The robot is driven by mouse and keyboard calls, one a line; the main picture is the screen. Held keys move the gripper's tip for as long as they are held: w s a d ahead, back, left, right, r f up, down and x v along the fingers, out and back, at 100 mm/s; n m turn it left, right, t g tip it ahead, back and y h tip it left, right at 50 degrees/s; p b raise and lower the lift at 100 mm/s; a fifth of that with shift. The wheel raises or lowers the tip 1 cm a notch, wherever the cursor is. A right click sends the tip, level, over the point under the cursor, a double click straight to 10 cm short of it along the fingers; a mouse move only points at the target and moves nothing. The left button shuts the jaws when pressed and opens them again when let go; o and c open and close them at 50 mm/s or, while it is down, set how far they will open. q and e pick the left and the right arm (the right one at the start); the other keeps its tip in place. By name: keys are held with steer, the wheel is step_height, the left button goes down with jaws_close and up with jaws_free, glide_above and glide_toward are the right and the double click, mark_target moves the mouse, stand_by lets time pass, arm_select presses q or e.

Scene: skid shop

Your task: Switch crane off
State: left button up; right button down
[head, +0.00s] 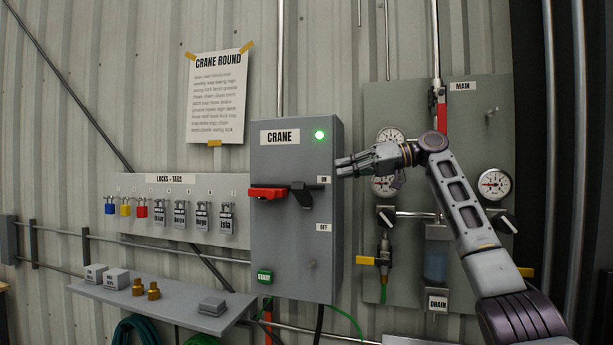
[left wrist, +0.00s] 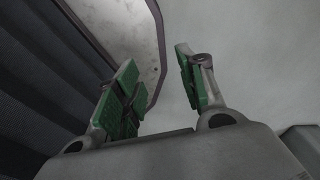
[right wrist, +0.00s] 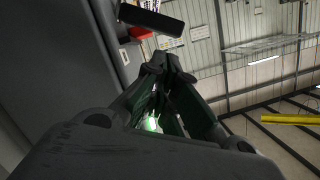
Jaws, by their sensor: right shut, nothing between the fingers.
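The grey CRANE switch box (head: 283,255) is on the wall, with a lit green lamp (head: 319,135). Its handle has a red grip (head: 267,193) pointing left and a dark hub arm, level just below the ON label (head: 323,180); the OFF label (head: 324,227) is lower. My right gripper (head: 340,168) is shut and empty at the box's right edge, near the ON label, apart from the handle. In the right wrist view, its fingertips (right wrist: 167,62) are below a dark bar (right wrist: 152,19) that looks like the handle. My left gripper (left wrist: 160,80) is open and empty, seen only in its wrist view.
A LOCKS + TAGS board (head: 180,181) with several padlocks hangs left of the box. A shelf (head: 190,310) with small parts is below it. The MAIN panel (head: 480,130), with gauges and valves, stands right, behind my right arm. A green START button (head: 265,276) is low on the box.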

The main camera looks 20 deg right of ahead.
steer(key=p, duration=0.2)
glide_above(303, 195)
steer(key=w+d, duration=0.2)
steer(key=shift+f, duration=0.85)
arm_select(q)
steer(key=shift+s+r, duration=0.25)
steer(key=shift+r, duration=0.8)
arm_select(e)
steer(key=shift+s+d, duration=0.15)
arm_select(q)
steer(key=shift+f, duration=0.1)
arm_select(e)
steer(key=shift+s, duration=0.1)
arm_select(q)
steer(key=shift+w+f+b, duration=0.45)
arm_select(e)
steer(key=shift+f+n, duration=0.2)
steer(key=shift+n, duration=0.1)
